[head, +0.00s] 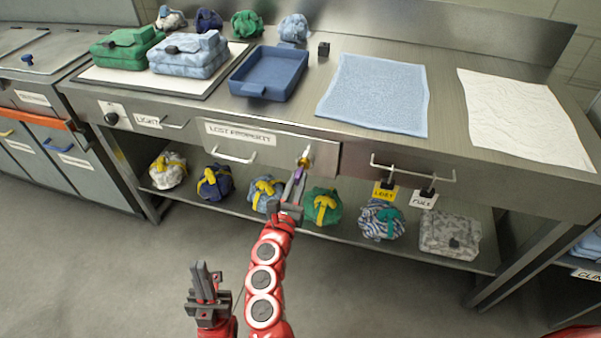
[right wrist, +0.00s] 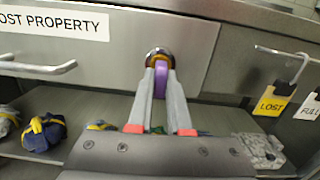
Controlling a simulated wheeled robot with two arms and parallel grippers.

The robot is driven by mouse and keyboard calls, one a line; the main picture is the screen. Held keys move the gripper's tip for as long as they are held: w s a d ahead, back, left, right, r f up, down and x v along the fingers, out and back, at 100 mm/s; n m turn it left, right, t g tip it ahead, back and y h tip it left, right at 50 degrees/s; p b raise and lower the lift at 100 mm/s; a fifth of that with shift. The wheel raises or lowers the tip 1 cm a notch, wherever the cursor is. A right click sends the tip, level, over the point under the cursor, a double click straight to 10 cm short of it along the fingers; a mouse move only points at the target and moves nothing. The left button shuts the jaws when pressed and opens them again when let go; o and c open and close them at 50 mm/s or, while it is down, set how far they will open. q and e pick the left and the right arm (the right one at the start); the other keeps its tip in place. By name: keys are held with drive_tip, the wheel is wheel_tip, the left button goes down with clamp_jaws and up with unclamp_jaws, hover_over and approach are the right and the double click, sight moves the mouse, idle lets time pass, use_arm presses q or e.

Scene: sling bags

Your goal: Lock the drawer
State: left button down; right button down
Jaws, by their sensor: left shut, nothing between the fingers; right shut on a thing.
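The drawer (head: 225,141) is labelled LOST PROPERTY, has a bar handle (head: 233,157), and its front looks flush with the counter. A brass-coloured lock (head: 305,159) sits near the drawer's right end; it also shows in the right wrist view (right wrist: 152,54). A purple key (right wrist: 161,78) is at the lock, its front part hidden. My right gripper (head: 297,178) is shut on the purple key; in the right wrist view its fingers (right wrist: 161,72) flank the key just in front of the lock. My left gripper (head: 203,270) is shut and empty, low in front of the counter.
A blue tray (head: 268,75), a blue towel (head: 375,95) and a white cloth (head: 525,115) lie on the counter. Tags LOST (head: 384,189) and FULL (head: 424,198) hang from a rail right of the lock. Several bundled bags line the shelf below.

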drive_tip(key=shift+r+n+p, duration=0.2)
drive_tip(key=shift+n+p, duration=0.45)
drive_tip(key=shift+n, duration=0.15)
drive_tip(key=shift+n+p, duration=0.4)
drive_tip(key=shift+n, duration=0.3)
drive_tip(key=shift+f+n, duration=0.2)
drive_tip(key=shift+n, duration=0.2)
